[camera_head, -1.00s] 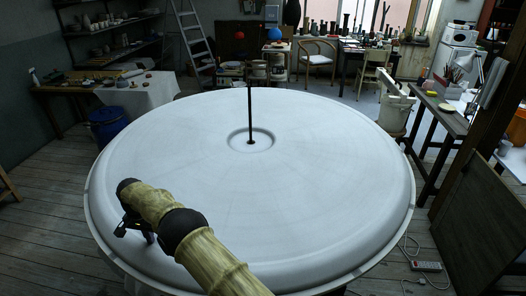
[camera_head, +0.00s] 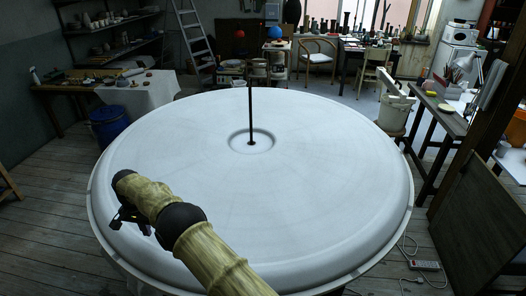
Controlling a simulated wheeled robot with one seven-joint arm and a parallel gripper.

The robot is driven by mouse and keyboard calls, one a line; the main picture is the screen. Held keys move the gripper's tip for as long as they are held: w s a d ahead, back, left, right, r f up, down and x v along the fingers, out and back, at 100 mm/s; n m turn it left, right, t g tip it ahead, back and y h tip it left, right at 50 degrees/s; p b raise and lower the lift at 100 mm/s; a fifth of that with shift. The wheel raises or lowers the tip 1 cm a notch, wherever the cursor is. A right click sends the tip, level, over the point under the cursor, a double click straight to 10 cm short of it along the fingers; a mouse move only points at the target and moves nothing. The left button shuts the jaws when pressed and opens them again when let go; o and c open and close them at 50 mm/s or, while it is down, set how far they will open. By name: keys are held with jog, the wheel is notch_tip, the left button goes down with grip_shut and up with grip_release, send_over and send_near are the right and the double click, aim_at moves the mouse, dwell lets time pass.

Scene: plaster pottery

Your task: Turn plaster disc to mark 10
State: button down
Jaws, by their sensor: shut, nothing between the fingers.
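A large white plaster disc (camera_head: 330,185) fills the middle of the head view, with a raised rounded rim. A thin dark upright rod (camera_head: 250,115) stands in the small ringed hollow at its centre. Faint lines show on the disc's surface, but I cannot read any numbers or the mark 10. My gripper (camera_head: 118,222) is over the disc's left front rim, at the end of my yellowish arm. Its dark fingers are small and partly hidden by my arm; they are shut with nothing between them. I cannot tell whether they touch the plaster.
A blue bin (camera_head: 109,127) and a low table (camera_head: 75,87) stand beyond the disc at left. A workbench (camera_head: 440,118) and a white bucket (camera_head: 395,115) stand at right. A power strip (camera_head: 425,265) lies on the floor at right front.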

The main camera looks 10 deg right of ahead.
jog(key=shift+w+d+r+p, duration=0.15)
jog(key=shift+r+p, duration=0.15)
jog(key=shift+r, duration=0.2)
jog(key=shift+s+d+r+p, duration=0.15)
jog(key=shift+r+p, duration=0.1)
jog(key=shift+r, duration=0.25)
jog(key=shift+w, duration=0.1)
jog(key=shift+w, duration=0.1)
jog(key=s+d+r+n, duration=0.1)
jog(key=d+r, duration=0.3)
jog(key=d, duration=0.3)
jog(key=s+d+r+t, duration=0.1)
jog(key=d+r, duration=0.2)
jog(key=d, duration=0.4)
jog(key=s+d+r+n, duration=0.1)
jog(key=d+r, duration=0.3)
jog(key=d, duration=0.3)
jog(key=s+d+r+n, duration=0.1)
jog(key=s+d, duration=0.7)
jog(key=s, duration=0.4)
jog(key=s+d+r+n+t, duration=0.1)
jog(key=s+d, duration=0.8)
jog(key=s, duration=0.4)
jog(key=shift+s+d+r+t, duration=0.2)
jog(key=shift+r+t, duration=0.1)
jog(key=shift+r, duration=0.05)
